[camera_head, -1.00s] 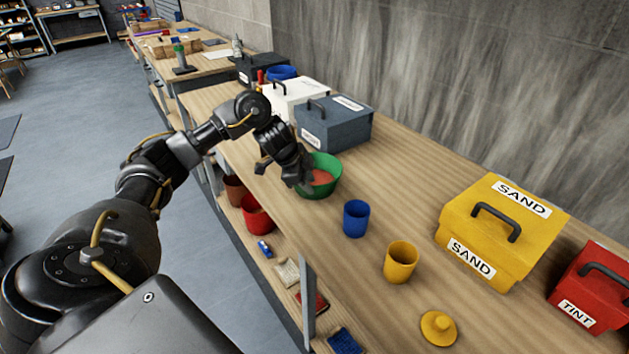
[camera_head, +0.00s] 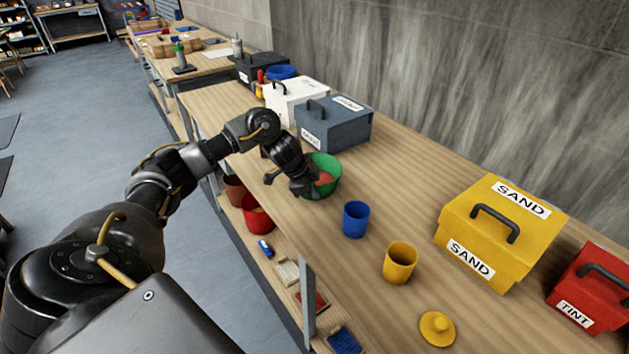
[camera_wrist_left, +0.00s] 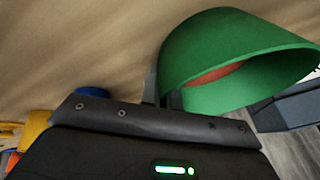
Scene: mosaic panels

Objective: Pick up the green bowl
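The green bowl (camera_head: 329,165) stands on the wooden bench in front of the dark grey box, with something reddish inside it. My left gripper (camera_head: 304,188) is at the bowl's near left side and covers much of it in the head view. In the left wrist view the bowl (camera_wrist_left: 235,92) appears large at the upper right, close to the gripper. A grey finger part shows beside its wall, but the fingertips are mostly hidden, so I cannot tell whether they are open or touching it. My right gripper is not in view.
A blue cup (camera_head: 356,219), a yellow cup (camera_head: 400,263) and a yellow lid (camera_head: 438,328) stand nearer on the bench. The dark grey box (camera_head: 338,127) and white box (camera_head: 291,100) are behind the bowl. A yellow SAND box (camera_head: 500,232) and red TINT box (camera_head: 597,290) stand right.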

